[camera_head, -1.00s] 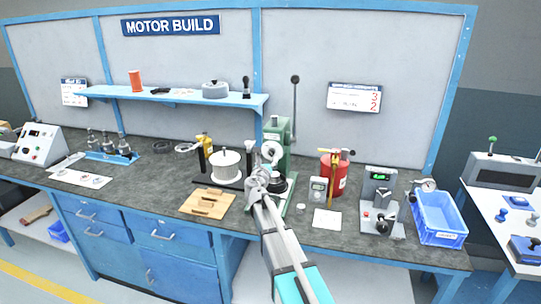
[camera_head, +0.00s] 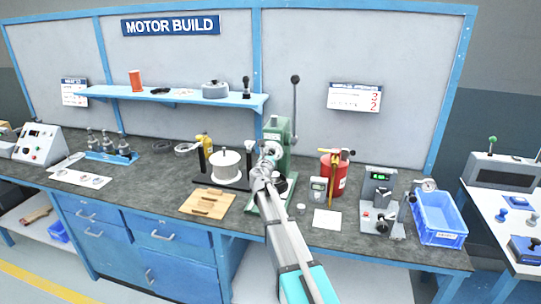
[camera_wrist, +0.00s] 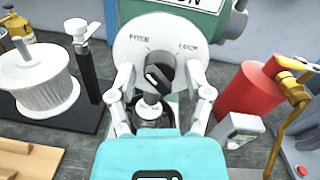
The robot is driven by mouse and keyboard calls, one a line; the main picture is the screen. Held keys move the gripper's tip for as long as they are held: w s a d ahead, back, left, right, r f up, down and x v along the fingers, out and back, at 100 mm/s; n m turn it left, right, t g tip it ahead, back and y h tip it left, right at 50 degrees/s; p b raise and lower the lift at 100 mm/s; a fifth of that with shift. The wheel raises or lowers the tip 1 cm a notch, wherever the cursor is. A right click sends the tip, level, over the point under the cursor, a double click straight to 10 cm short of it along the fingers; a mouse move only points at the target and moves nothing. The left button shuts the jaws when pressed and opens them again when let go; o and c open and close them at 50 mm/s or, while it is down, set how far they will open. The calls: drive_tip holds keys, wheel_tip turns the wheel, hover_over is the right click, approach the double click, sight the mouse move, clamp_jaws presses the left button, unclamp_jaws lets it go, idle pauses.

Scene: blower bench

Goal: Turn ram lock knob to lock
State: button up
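The ram lock knob (camera_wrist: 158,70) is black and sits at the centre of a round pale dial plate (camera_wrist: 135,44) on the green press. The plate reads FREE on the left and LOCK on the right. The knob looks slanted, but I cannot tell for sure which word it points to. In the wrist view my gripper (camera_wrist: 158,78) is open, with one finger on each side of the knob and visible gaps between. In the head view my gripper (camera_head: 264,168) is in front of the press (camera_head: 280,133) and hides most of the dial and knob.
A white ribbed cylinder (camera_wrist: 38,85) and a black post stand left of my gripper. A red canister (camera_wrist: 248,92) with a yellow lever and a small grey meter (camera_wrist: 238,130) stand close on the right. A wooden block (camera_head: 207,202) lies at the bench front.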

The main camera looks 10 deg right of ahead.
clamp_jaws()
drive_tip(key=shift+m, duration=0.4)
drive_tip(key=m, duration=0.4)
drive_tip(key=shift+b, duration=0.3)
drive_tip(key=m, duration=0.4)
drive_tip(key=shift+f+m+h, duration=0.1)
drive_tip(key=shift+m+h, duration=0.2)
drive_tip(key=shift+m, duration=0.1)
drive_tip(key=m, duration=0.4)
drive_tip(key=shift+m+b, duration=0.3)
drive_tip(key=shift+m, duration=0.1)
drive_tip(key=shift+m+h, duration=0.3)
drive_tip(key=shift+m, duration=1.8)
